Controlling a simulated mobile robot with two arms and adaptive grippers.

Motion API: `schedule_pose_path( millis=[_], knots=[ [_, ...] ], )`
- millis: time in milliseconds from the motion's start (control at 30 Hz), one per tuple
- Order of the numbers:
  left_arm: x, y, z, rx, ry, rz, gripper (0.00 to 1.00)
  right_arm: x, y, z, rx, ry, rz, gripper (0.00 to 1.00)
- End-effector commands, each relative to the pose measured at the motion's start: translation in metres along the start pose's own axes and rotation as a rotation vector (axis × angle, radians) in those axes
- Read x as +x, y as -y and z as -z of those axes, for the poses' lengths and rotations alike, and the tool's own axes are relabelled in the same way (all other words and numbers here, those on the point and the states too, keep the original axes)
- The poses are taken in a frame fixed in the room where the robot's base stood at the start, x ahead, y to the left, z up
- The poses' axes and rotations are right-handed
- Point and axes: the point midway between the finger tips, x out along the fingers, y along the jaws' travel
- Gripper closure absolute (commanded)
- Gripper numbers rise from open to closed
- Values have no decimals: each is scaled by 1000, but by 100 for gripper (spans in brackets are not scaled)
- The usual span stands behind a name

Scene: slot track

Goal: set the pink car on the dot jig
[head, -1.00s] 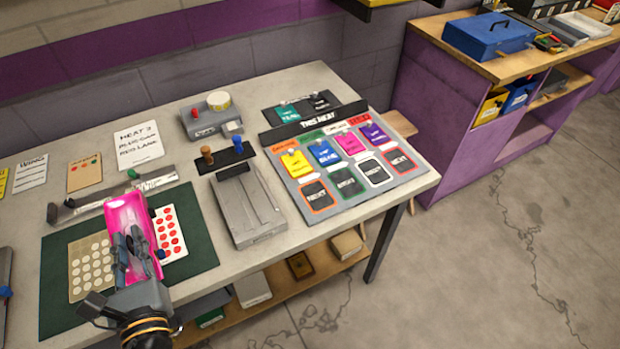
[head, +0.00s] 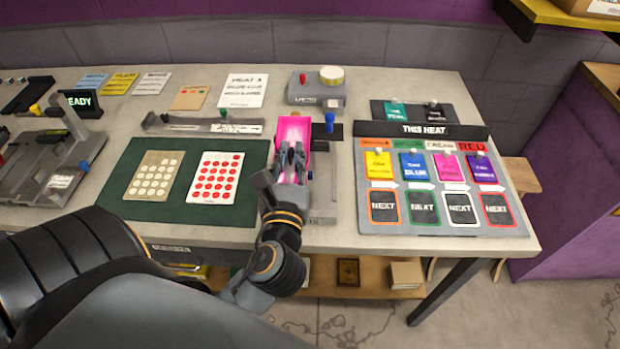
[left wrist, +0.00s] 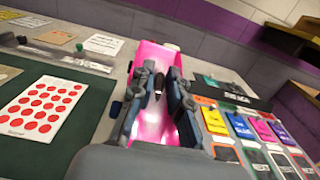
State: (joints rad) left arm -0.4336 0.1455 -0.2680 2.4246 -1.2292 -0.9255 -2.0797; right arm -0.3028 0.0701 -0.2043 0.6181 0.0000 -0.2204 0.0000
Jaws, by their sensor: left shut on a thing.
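The pink car (head: 293,128) is in my left gripper (head: 291,160), whose fingers are shut on its body. In the head view the car is over the left part of a grey slotted block (head: 324,185), with its length pointing away from me. The car and gripper hide much of that block, and I cannot tell whether the car touches it. A blue peg (head: 329,122) stands at the block's far end. The left wrist view shows the pink car (left wrist: 152,52) between the fingers. I cannot tell which fixture is the dot jig. My right gripper is not in view.
A green mat (head: 120,205) left of the car bears a red-dot card (head: 215,178) and a tan white-dot card (head: 156,175). A grey device with a red button (head: 316,92) stands behind. A board with coloured tags (head: 440,225) lies to the right.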

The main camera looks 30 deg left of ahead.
Motion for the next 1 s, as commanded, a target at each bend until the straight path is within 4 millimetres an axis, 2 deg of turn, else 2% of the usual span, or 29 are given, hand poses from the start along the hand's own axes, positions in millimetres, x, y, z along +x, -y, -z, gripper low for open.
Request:
schedule_pose_path(
  millis=[100, 233, 467, 633, 1000],
  knots=[
    [15, 13, 23, 1, 3, -2, 100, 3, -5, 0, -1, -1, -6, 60],
    [25, 23, 40, 1, 3, -1, 100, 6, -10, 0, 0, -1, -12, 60],
    [35, 32, 56, -1, 3, -1, 100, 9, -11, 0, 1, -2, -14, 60],
    [34, 32, 81, 3, 1, -1, 100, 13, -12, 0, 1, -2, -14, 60],
    [34, 32, 86, 0, 2, -1, 100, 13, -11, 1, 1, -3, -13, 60]
  ],
)
